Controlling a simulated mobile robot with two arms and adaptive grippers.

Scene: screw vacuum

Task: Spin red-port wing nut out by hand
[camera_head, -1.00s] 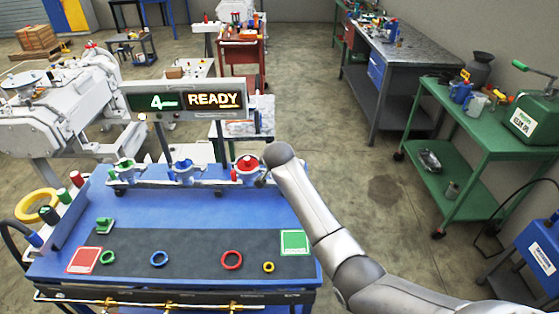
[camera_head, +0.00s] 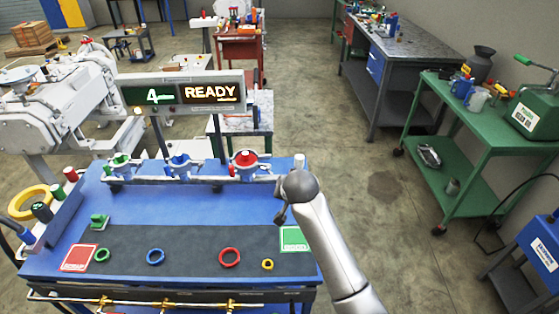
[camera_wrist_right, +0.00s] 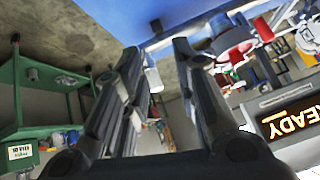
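The red port (camera_head: 245,162) is the rightmost of three coloured ports along the back of the blue bench. It has a red top and pale metal fittings. In the right wrist view red parts (camera_wrist_right: 235,51) show at the upper right. I cannot make out its wing nut clearly. My right wrist is just right of the red port in the head view and largely hides the gripper there. In the right wrist view my right gripper (camera_wrist_right: 156,50) is open, its two dark fingers apart. A pale cylinder (camera_wrist_right: 153,78) shows between them, apparently not gripped. My left gripper is out of view.
The blue port (camera_head: 180,165) and green port (camera_head: 122,167) stand left of the red one. A display (camera_head: 182,94) reading READY rises behind them. Coloured rings, including a red ring (camera_head: 230,258), lie on the dark mat (camera_head: 190,252). A green cart (camera_head: 490,150) stands at right.

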